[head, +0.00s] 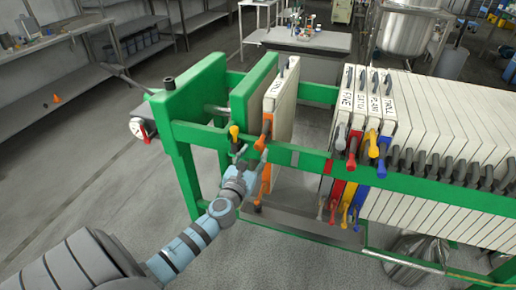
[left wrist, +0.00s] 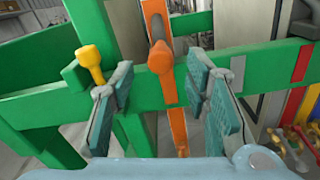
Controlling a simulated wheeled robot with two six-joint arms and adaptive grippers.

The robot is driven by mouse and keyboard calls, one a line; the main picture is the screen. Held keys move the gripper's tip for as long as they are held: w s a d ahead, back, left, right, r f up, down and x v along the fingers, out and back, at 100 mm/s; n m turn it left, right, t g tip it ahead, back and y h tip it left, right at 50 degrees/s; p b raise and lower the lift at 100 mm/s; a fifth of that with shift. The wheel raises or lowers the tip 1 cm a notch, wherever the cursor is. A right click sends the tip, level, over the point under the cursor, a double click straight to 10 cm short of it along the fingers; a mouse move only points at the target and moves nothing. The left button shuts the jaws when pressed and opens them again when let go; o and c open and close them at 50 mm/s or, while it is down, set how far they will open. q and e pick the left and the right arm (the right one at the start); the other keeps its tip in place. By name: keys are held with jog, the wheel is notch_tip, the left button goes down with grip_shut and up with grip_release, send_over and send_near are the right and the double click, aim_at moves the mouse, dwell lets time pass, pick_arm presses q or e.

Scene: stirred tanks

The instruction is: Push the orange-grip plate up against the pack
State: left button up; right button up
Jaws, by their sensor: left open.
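The orange-grip plate (head: 284,103) is a pale upright plate near the green end plates, with an orange grip (head: 266,128) on its near edge. A wide gap separates it from the pack (head: 435,110), whose first plates carry grey, red, yellow and blue grips. My left gripper (head: 251,158) is open at the near green rail, close to the orange grip. In the left wrist view the orange grip (left wrist: 160,58) shows between and beyond the two spread fingers (left wrist: 152,90), with no visible hold on it. My right gripper is not in view.
A green rail (head: 310,158) runs along the near side of the press. A yellow knob (left wrist: 89,56) sits left of the orange grip, close to the left finger. A green plate (head: 250,95) stands just left of the orange-grip plate.

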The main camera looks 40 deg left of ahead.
aim_at(257, 149)
pick_arm(q)
jog(key=x, duration=0.4)
jog(key=shift+w+b, duration=0.2)
jog(key=shift+b, duration=0.1)
grip_shut()
